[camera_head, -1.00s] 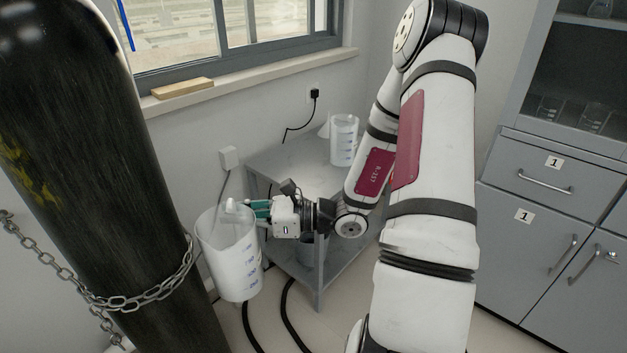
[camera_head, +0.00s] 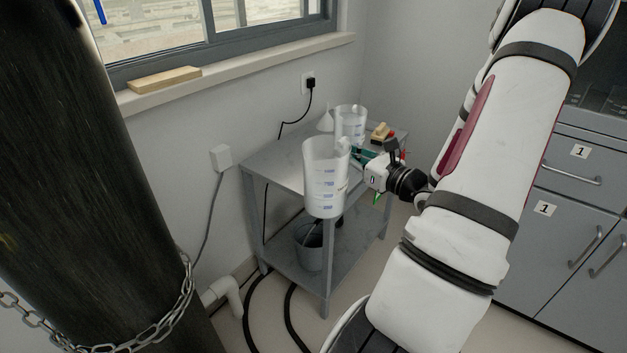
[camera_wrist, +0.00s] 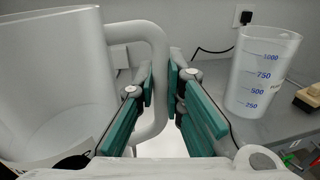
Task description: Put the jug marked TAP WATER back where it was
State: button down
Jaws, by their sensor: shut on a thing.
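A translucent white jug (camera_head: 322,180) with blue scale marks is held upright by its handle in front of the grey side table (camera_head: 268,163). My gripper (camera_head: 357,155) is shut on the jug's handle. In the wrist view the jug (camera_wrist: 50,85) fills the left side, and my gripper's green fingers (camera_wrist: 160,95) close around its handle. A label at the jug's lower edge in the wrist view is cut off, so I cannot read its name. A second, similar jug (camera_head: 350,119) stands at the table's back; it also shows in the wrist view (camera_wrist: 262,72).
A yellow block (camera_head: 380,132) and small coloured items lie by the second jug. A grey bucket (camera_head: 312,248) is on the lower shelf. A chained black cylinder (camera_head: 90,180) stands left. The table's left top is clear.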

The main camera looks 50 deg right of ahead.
jog(key=w+d+b, duration=0.1)
jog(key=w+d, duration=0.2)
jog(key=d, duration=0.1)
jog(key=w+d+f+b, duration=0.1)
jog(key=w+d+b, duration=0.1)
jog(key=w+d, duration=0.1)
jog(key=w+d+b, duration=0.1)
jog(key=w+d, duration=0.3)
jog(key=w, duration=0.1)
jog(key=shift+w+d+f, duration=0.15)
jog(key=shift+w+d, duration=0.1)
jog(key=shift+d, duration=0.05)
jog(key=shift+f+b, duration=1.1)
jog(key=shift+f, duration=0.65)
jog(key=shift+f, duration=0.15)
jog(key=c, duration=1.7)
grip_release()
